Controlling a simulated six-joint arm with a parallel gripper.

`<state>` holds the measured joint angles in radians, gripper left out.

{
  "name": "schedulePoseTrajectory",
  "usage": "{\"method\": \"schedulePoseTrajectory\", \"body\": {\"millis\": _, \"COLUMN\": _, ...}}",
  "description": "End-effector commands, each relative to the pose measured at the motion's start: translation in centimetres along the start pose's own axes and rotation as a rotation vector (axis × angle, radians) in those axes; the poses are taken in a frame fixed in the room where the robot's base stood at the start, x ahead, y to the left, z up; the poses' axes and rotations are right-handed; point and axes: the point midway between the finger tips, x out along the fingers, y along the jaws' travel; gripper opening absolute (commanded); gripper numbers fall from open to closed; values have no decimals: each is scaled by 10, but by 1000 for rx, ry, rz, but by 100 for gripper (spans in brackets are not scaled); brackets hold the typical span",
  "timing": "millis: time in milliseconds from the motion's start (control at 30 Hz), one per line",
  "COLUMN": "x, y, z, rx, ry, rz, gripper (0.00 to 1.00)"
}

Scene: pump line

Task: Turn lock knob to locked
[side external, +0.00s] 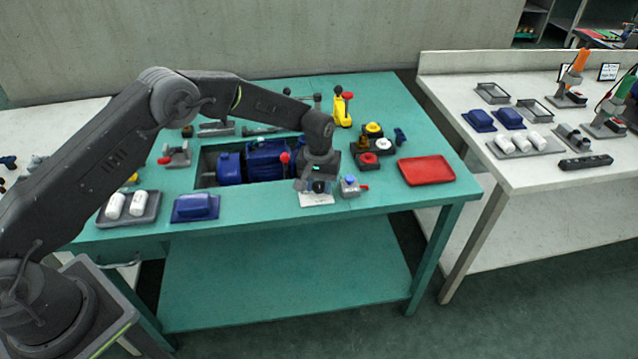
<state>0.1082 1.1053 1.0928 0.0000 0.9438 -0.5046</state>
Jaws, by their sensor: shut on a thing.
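My gripper (318,182) points down at the front edge of the green table, right of the blue pump. It is shut on the small black lock knob (319,187). The knob stands on a white plate (316,200) with small markings that are too small to read. The gripper hides part of the knob, and I cannot tell which way the knob is turned.
The blue pump (262,160) lies in a recess to the left. A red tray (426,170) and a block of round buttons (372,150) are further right. A blue box (195,207) sits at the front left.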

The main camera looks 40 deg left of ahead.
Motion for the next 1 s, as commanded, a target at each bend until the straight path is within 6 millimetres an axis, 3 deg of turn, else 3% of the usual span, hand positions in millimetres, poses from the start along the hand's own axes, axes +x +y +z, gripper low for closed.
{"method": "schedulePoseTrajectory", "body": {"millis": 467, "x": -1, "y": 0, "z": 0, "rx": -14, "ry": 1, "rz": 2, "gripper": 12}}
{"method": "schedulePoseTrajectory", "body": {"millis": 500, "x": -1, "y": 0, "z": 0, "rx": -14, "ry": 1, "rz": 1, "gripper": 40}}
{"method": "schedulePoseTrajectory", "body": {"millis": 700, "x": 0, "y": 0, "z": 0, "rx": -13, "ry": 1, "rz": 1, "gripper": 59}}
{"method": "schedulePoseTrajectory", "body": {"millis": 1000, "x": -3, "y": 0, "z": 0, "rx": -12, "ry": 1, "rz": 1, "gripper": 60}}
